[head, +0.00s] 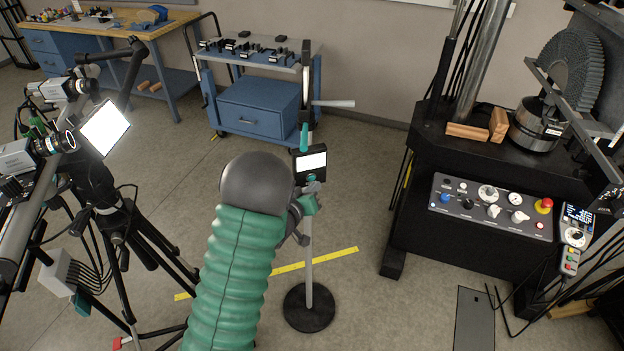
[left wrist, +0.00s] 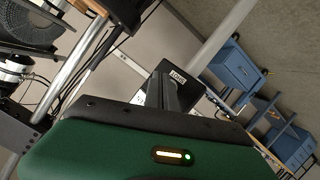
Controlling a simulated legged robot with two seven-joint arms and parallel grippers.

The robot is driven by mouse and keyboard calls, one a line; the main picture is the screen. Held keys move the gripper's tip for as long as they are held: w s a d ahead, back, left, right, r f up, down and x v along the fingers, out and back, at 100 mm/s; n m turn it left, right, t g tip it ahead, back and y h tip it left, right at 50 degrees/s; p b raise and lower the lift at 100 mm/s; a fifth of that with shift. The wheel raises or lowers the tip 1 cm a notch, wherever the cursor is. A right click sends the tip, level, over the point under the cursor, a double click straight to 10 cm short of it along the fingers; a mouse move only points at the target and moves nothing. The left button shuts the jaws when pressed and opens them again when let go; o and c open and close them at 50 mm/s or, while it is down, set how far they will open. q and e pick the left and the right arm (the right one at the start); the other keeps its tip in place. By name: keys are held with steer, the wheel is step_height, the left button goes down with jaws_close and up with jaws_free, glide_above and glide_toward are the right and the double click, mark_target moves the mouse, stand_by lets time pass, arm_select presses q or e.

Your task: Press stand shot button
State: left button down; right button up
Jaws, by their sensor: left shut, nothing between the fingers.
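A thin floor stand (head: 308,255) with a round black base carries a small black box (head: 310,161) with a lit white face. A teal part shows at the box's lower edge; I cannot tell whether it is the button. In the left wrist view the black box (left wrist: 180,77) shows a small white label. My left gripper (left wrist: 163,85) is shut and empty, its dark fingers overlapping the box in the picture; contact cannot be told. In the head view my green left arm and its grey joint hide most of that gripper. My right gripper is not in view.
Cameras on tripods (head: 95,190) with cables stand close on the left. A blue cart (head: 258,105) is behind the stand. A black machine with a control panel (head: 490,208) stands on the right. Floor between stand and machine is mostly clear, with yellow tape (head: 338,254).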

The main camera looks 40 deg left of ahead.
arm_select(q)
steer(key=s+d, duration=0.1)
steer(key=d, duration=0.1)
steer(key=s+d, duration=0.2)
stand_by(0.3)
stand_by(1.0)
